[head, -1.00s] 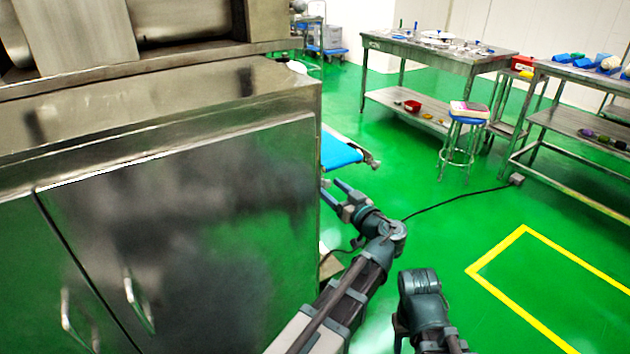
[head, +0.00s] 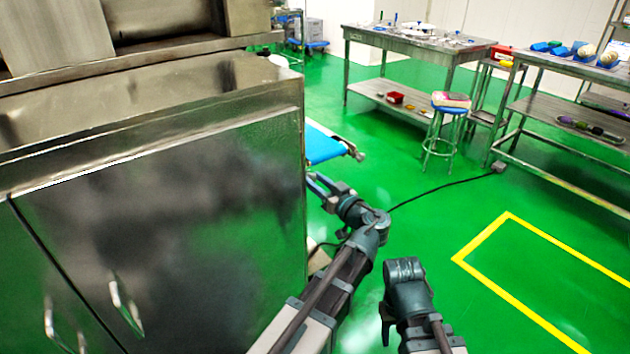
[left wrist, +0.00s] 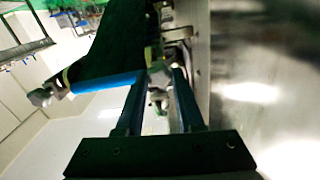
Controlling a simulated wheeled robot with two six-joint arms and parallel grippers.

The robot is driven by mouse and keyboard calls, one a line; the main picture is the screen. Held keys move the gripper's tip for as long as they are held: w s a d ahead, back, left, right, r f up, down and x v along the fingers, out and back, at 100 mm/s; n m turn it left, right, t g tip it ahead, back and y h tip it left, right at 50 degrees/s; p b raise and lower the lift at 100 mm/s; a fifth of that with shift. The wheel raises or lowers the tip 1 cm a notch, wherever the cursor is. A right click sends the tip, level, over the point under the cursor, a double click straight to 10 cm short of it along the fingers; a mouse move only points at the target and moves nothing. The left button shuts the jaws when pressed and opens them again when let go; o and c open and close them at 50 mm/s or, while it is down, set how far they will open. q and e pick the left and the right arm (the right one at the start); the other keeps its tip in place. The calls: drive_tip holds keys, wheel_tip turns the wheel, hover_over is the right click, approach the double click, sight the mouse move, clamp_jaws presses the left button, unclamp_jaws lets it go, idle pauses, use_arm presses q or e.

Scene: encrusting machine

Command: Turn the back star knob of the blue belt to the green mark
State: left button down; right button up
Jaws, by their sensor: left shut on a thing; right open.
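The blue belt (head: 322,147) sticks out past the right side of the steel machine in the head view. It also shows in the left wrist view (left wrist: 108,82). My left gripper (head: 316,182) is just below the belt, beside the machine's side. In the left wrist view its two fingers (left wrist: 158,82) close around a grey knob (left wrist: 159,72) at the belt's machine-side end, the back star knob. Another grey knob (left wrist: 41,97) sits at the belt's other end. The green mark cannot be made out. Of my right arm only the wrist links show; its fingers are hidden.
The steel cabinet (head: 190,220) fills the left, close beside my left arm. A blue stool (head: 450,104) and steel tables (head: 425,48) stand at the back right. A black cable (head: 440,190) crosses the green floor. The floor at right, with yellow lines (head: 510,214), is clear.

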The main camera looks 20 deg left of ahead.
use_arm(q)
drive_tip(key=shift+m, duration=0.3)
drive_tip(key=m, duration=0.7)
drive_tip(key=shift+m, duration=0.3)
drive_tip(key=m, duration=0.4)
drive_tip(key=shift+w+d+f+m, duration=0.1)
drive_tip(key=shift+m, duration=0.2)
drive_tip(key=m, duration=1)
drive_tip(key=shift+f, duration=0.15)
drive_tip(key=m, duration=0.5)
drive_tip(key=shift+m+b, duration=0.3)
